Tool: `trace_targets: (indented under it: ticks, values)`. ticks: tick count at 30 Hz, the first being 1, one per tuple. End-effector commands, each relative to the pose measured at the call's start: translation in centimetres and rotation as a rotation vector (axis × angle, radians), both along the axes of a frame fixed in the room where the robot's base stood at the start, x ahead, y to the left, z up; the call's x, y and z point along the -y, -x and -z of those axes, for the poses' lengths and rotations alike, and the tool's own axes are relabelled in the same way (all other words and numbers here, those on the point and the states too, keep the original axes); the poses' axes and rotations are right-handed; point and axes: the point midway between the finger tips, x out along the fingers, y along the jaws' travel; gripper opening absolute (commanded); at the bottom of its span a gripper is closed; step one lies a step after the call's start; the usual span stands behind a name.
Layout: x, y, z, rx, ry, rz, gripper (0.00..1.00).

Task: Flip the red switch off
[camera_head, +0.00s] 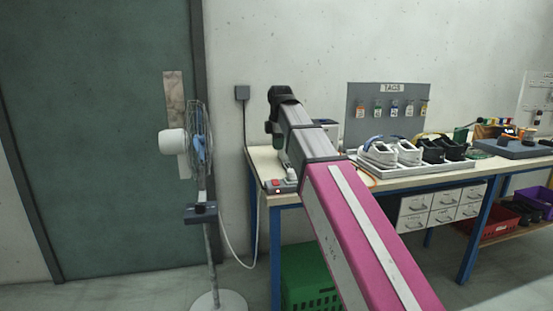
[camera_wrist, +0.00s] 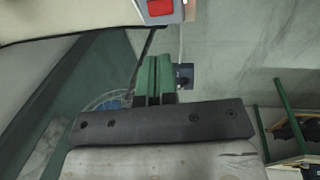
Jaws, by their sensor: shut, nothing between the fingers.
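The red switch (camera_head: 276,183) is on a small grey power strip (camera_head: 287,187) at the left front corner of the workbench. In the wrist view the red switch (camera_wrist: 160,7) shows at the top edge, on the light strip body. My gripper (camera_head: 277,146) is above the bench's left end, higher than the strip and apart from it. In the wrist view its green fingers (camera_wrist: 154,60) are together with nothing between them. The gap between fingertips and switch is open. Whether the switch is on or off is too small to tell.
A standing fan (camera_head: 198,145) is left of the workbench (camera_head: 335,179). A cable runs from a wall socket (camera_head: 242,93) down beside the bench. A green crate (camera_head: 305,275) is below.

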Motion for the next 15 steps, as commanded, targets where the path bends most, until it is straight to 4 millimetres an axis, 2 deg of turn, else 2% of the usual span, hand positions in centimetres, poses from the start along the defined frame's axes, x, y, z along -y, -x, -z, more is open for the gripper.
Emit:
trace_targets:
  ticks: [15]
  values:
    - [-0.81,-1.12,0.01,0.000,0.000,0.000,0.00]
